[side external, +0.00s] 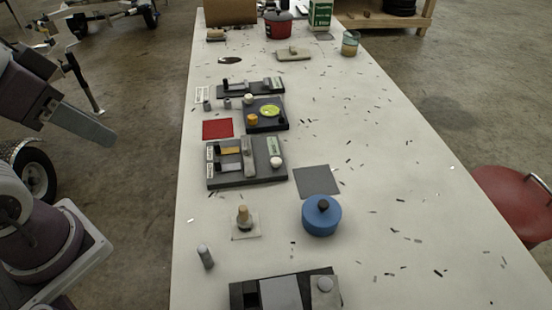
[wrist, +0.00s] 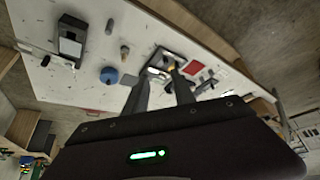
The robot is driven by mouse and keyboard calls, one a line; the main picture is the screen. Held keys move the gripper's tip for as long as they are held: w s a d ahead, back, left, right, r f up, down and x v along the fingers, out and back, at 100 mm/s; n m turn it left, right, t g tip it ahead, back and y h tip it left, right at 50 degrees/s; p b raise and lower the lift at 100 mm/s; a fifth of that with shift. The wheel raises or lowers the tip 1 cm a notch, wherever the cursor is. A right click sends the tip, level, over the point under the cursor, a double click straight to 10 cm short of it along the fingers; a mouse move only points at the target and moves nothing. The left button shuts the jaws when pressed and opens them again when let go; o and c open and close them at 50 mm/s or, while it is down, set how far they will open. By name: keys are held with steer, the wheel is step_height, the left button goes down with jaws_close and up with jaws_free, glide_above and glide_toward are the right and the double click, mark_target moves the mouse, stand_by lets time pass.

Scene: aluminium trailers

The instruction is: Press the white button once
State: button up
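Two small white round knobs that look like buttons show in the side view. One white knob (side external: 276,161) sits at the right edge of a dark panel (side external: 222,181) with slider-like parts. The other white knob (side external: 248,98) is on a smaller dark panel (side external: 281,126) with a green disc and a yellow knob. I cannot tell which is the task's button. My gripper (wrist: 158,76) is open and empty in the wrist view, its two fingers apart. In the side view one finger (side external: 82,126) shows left of the table, apart from both panels.
The white table (side external: 390,200) holds a blue pot (side external: 321,216), a red square (side external: 217,129), a grey square (side external: 317,182), a small peg on a plate (side external: 243,218) and a grey cylinder (side external: 205,256). Another dark device (side external: 285,292) is at the near end. The table's right side has only small scraps.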

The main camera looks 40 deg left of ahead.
jaws_close()
stand_by(1.5)
